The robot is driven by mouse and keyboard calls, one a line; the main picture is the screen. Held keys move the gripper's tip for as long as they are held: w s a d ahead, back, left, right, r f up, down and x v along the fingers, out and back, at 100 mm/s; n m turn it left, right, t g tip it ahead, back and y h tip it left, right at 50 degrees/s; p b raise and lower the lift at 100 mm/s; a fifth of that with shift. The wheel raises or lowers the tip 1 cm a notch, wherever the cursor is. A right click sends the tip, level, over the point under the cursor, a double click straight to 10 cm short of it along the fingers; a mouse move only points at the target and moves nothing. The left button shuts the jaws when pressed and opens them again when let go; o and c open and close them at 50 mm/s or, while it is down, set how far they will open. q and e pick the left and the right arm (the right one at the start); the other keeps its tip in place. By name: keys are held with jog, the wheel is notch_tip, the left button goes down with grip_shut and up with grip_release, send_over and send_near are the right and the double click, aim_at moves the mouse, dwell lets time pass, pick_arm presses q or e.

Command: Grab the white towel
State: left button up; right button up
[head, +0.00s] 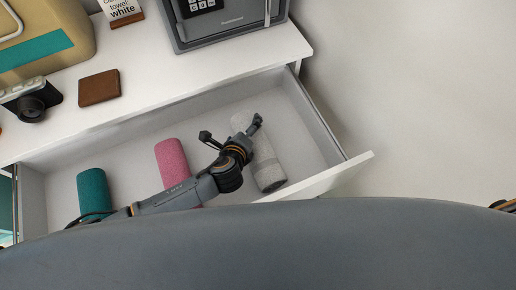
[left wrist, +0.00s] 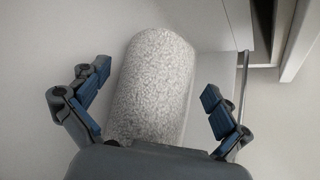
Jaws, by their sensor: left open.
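The white towel (head: 268,168) is a rolled, light grey-white cylinder lying in the open drawer (head: 313,150), at its right side. My left gripper (head: 231,130) is open over the towel, with its arm reaching in from the left and hiding part of the roll. In the left wrist view, the towel (left wrist: 155,85) lies between the two spread blue-padded fingers of the left gripper (left wrist: 155,92), with gaps on both sides. The gripper's palm hides the near end of the towel. My right gripper is not in view.
A pink rolled towel (head: 172,160) and a teal rolled towel (head: 94,190) lie further left in the drawer. On the counter above are a camera (head: 32,100), a brown wallet-like item (head: 99,88), a small sign (head: 120,10) and a grey appliance (head: 225,30).

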pick_arm(q)
jog(key=c, duration=1.2)
